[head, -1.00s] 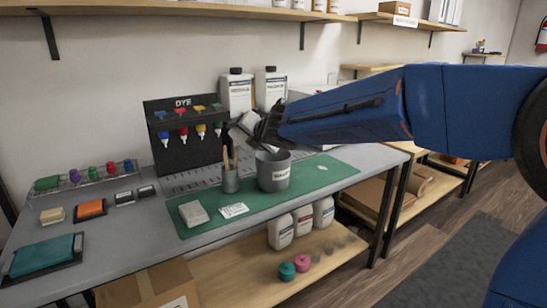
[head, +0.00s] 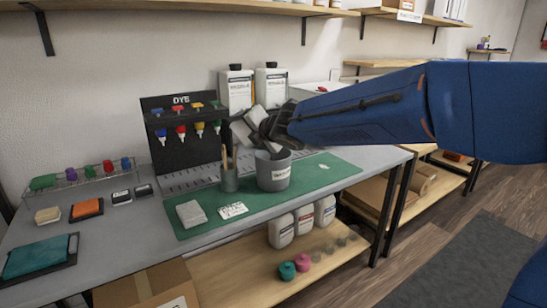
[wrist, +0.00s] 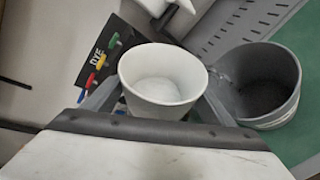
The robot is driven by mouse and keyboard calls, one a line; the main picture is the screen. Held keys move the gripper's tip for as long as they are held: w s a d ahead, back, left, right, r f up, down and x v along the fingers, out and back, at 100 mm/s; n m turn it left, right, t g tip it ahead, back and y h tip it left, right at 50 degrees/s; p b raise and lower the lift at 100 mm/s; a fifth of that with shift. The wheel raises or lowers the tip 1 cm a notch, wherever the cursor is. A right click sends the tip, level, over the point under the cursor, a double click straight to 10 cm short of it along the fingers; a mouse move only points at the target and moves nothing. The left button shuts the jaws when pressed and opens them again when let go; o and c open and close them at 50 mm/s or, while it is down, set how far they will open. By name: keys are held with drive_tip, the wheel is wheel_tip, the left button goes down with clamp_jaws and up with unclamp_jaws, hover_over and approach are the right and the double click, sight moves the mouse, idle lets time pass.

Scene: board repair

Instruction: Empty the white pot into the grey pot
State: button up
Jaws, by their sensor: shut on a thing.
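My gripper (head: 270,126) is shut on the white pot (wrist: 163,84), with a finger on each side of it in the wrist view. The pot shows partly in the head view (head: 253,118), tilted, above the grey pot (head: 273,174). In the wrist view its inside is white, with a pale round patch at the bottom; I cannot tell whether that is contents. The grey pot (wrist: 266,106) stands upright on the green mat, to the right of the white pot in the wrist view. Its inside looks dark at the bottom.
A grey cup with brushes (head: 229,178) stands close left of the grey pot. The black dye rack (head: 165,155) and two white bottles (head: 237,88) stand behind. A grey block (head: 191,214) and a white card (head: 232,210) lie on the green mat (head: 325,177).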

drive_tip(key=shift+d+f+m+y+p, duration=0.2)
drive_tip(key=shift+f+m+y+p, duration=0.1)
drive_tip(key=shift+m+p, duration=0.3)
idle(0.5)
